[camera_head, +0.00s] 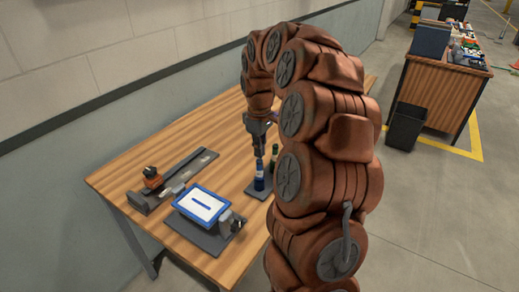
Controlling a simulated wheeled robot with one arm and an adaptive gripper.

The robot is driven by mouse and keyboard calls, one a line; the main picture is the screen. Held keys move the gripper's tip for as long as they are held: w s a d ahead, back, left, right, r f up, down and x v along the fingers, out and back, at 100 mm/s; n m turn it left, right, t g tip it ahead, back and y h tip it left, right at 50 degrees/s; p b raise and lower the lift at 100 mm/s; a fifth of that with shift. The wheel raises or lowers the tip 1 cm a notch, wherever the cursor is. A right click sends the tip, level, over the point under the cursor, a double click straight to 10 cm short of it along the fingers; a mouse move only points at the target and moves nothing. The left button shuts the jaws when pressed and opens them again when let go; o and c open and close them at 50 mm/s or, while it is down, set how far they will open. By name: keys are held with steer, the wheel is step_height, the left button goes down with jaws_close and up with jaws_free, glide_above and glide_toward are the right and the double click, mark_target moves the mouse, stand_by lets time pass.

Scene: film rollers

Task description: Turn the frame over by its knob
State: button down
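The frame (189,212) is a blue rectangular rim around a white panel with a short dark-blue bar on it. It lies nearly flat above a dark base plate near the table's front left. A dark grey block with a light round part, seemingly the knob (226,217), is at its right end. My gripper (259,154) points down, to the right of and beyond the frame, clear of the knob. It is just above a small blue upright item (259,184). Its fingers are too small to tell whether they are open, or whether they touch the item.
A grey rail (190,170) with an orange-and-black carriage (152,178) lies behind the frame. A green-topped item (275,153) stands beside the blue one, partly hidden by my arm. The wooden table (130,170) meets the wall. A second bench (432,95) and dark bin (406,126) stand far right.

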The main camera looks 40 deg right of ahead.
steer(key=shift+f+b, duration=0.4)
steer(key=shift+f, duration=0.5)
stand_by(1.3)
steer(key=shift+r, duration=0.15)
step_height(320, 180, up, 8)
steer(key=p, duration=0.2)
stand_by(1.1)
steer(key=shift+a, duration=0.1)
steer(key=s+a, duration=1.1)
steer(key=a, duration=0.5)
steer(key=s+a+f+m+g, duration=0.1)
steer(key=s+a+f+m, duration=0.1)
steer(key=s, duration=0.7)
steer(key=s+a+f+m, duration=0.1)
steer(key=s+a+f, duration=0.1)
steer(key=s+a, duration=0.3)
steer(key=s, duration=0.4)
steer(key=shift+s+a+f+m+g+p, duration=0.25)
steer(key=shift+s+f+m+g+p, duration=0.05)
steer(key=shift+f+m+g+p, duration=0.1)
